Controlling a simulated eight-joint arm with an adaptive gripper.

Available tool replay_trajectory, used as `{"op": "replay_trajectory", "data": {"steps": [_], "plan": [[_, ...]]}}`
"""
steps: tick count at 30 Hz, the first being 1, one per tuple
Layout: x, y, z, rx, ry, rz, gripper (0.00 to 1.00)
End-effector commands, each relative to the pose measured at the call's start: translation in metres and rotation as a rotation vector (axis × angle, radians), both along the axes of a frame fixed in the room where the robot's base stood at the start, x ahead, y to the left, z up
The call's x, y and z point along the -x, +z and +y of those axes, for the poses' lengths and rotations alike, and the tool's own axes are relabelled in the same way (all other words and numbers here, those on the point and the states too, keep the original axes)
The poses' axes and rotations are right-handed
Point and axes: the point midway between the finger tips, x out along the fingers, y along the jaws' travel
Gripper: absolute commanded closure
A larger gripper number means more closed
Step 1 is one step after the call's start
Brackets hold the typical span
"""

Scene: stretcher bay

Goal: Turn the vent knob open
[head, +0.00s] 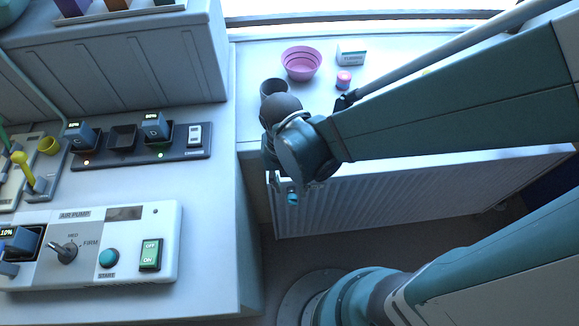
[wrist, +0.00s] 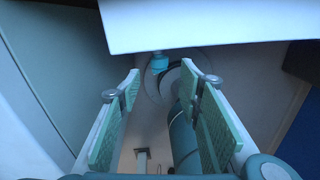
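A small teal knob (wrist: 159,64), which I take for the vent knob, sits on a short grey stem at the edge of a white panel in the wrist view. In the head view a small teal piece (head: 292,199) shows at the radiator's left end, just below my gripper (head: 282,186). My gripper's two green-padded fingers (wrist: 160,82) are spread apart with nothing between the pads. The knob appears between or just beyond the fingertips; I cannot tell its exact distance. No contact is visible. My wrist hides part of this spot in the head view.
The white ribbed radiator (head: 410,195) stands under a shelf holding a pink bowl (head: 301,63), a dark cup (head: 272,87), a small box (head: 351,54) and a small jar (head: 343,80). The left counter holds an air pump panel (head: 90,250). Floor is clear below the radiator.

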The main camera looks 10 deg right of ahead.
Motion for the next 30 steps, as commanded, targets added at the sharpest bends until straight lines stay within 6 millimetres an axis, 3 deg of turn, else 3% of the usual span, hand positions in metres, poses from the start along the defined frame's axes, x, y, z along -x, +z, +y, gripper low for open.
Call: {"op": "replay_trajectory", "data": {"steps": [23, 30], "plan": [[0.001, -0.010, 0.005, 0.047, -0.028, -0.008, 0.64], [0.001, -0.022, 0.004, 0.047, -0.028, -0.008, 0.64]]}}
